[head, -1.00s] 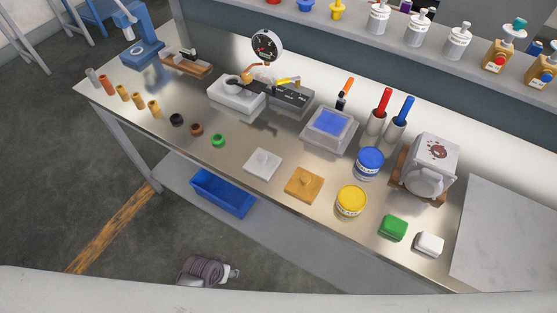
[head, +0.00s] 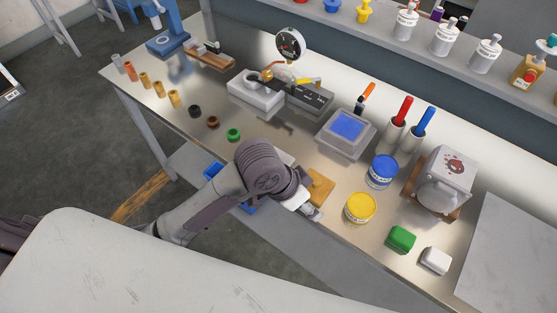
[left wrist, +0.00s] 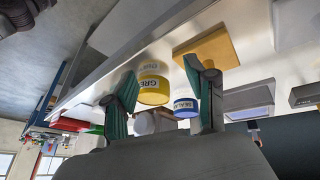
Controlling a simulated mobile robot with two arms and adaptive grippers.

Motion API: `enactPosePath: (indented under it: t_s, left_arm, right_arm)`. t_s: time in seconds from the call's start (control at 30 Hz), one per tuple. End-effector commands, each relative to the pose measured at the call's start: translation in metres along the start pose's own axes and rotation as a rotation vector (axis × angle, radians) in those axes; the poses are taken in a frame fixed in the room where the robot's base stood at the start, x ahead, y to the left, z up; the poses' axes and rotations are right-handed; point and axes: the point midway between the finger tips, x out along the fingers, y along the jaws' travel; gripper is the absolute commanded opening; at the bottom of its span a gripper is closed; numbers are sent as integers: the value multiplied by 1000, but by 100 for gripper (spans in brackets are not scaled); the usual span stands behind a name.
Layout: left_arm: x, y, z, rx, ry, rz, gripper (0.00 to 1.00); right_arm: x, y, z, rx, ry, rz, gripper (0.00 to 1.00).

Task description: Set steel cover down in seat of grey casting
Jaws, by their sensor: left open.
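The steel cover (head: 286,157) is a flat silver square; in the head view my left arm hides most of it. What looks like the same cover shows at the top right of the left wrist view (left wrist: 297,24). The grey casting (head: 252,94) stands further back on the bench, with a round seat in its top. My left gripper (head: 312,210) is over the bench's front edge beside the brass cover (head: 321,186). In the left wrist view its two fingers (left wrist: 160,68) are apart with nothing between them. My right gripper is not in view.
A yellow tub (head: 360,208) and a blue tub (head: 382,171) stand right of the brass cover. A dark fixture (head: 304,96) adjoins the casting. Green, brown and black rings (head: 233,134) lie to the left.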

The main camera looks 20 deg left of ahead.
Motion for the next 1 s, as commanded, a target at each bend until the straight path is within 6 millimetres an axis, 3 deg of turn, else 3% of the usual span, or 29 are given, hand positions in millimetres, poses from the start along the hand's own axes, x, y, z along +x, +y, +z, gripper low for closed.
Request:
enactPosePath:
  t_s: [0.17, 0.27, 0.37, 0.6, 0.7, 0.87, 1.0]
  left_arm:
    - [-1, -11, -24, 108, -77, 13, 56]
    - [-6, -28, -36, 157, -154, 4, 56]
    - [-17, -54, -44, 172, -241, -25, 56]
    - [-69, -130, -60, 81, -402, -124, 56]
    - [-89, -150, -64, 34, -432, -151, 56]
    - [-102, -164, -66, -7, -451, -166, 56]
    - [-88, -167, -58, -11, -456, -164, 56]
  right_arm:
    - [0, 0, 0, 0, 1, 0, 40]
    - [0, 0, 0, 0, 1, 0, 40]
    - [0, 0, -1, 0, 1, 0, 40]
    - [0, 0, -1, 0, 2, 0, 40]
    - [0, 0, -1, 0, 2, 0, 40]
    - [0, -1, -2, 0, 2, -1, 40]
    - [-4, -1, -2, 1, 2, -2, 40]
